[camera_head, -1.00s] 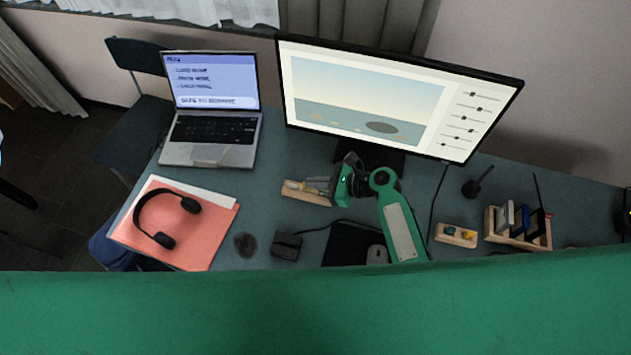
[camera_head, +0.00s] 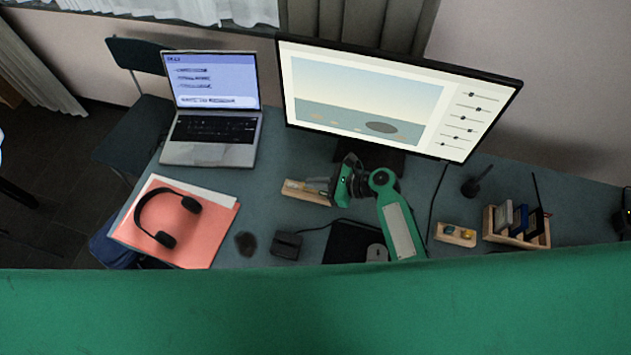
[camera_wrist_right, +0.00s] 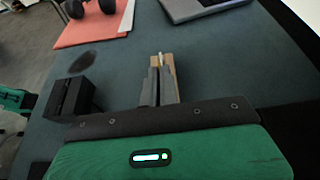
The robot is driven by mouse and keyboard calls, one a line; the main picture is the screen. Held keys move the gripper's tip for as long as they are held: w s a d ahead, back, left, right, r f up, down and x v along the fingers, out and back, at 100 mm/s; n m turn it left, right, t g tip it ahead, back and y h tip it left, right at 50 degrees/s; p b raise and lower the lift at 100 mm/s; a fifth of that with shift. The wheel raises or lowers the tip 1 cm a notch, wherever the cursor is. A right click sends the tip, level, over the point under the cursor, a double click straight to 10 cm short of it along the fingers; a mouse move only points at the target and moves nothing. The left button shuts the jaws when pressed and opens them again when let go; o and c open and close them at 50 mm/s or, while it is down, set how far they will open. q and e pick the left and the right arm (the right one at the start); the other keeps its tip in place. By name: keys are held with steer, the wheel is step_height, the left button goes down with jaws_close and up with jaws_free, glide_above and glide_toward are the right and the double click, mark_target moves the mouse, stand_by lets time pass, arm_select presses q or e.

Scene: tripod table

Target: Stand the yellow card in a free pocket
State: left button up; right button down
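I cannot make out a clearly yellow card. A wooden rack (camera_head: 489,224) at the right of the head view holds upright grey, blue and black pieces, with slots between them. A small wooden block (camera_head: 318,199) lies in front of the monitor, with a pale piece on its left end. The block also shows in the wrist view (camera_wrist_right: 171,62). My right gripper (camera_head: 318,183) is at this block, its two fingers (camera_wrist_right: 159,70) close together over it. I cannot tell whether they hold anything. My left gripper is not identifiable in either view.
A small wooden tray (camera_head: 441,236) with yellow and bluish bits stands left of the rack. Bare desk lies between laptop and block.

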steer(key=shift+f+b, duration=0.45)
steer(key=shift+f, duration=0.75)
steer(key=c, duration=1.6)
jaws_free()
steer(key=shift+d, duration=0.15)
steer(key=b+v, duration=0.2)
steer(key=v, duration=1.1)
steer(key=shift+d, duration=0.25)
steer(key=shift+s+r, duration=0.1)
steer(key=shift+s, duration=0.05)
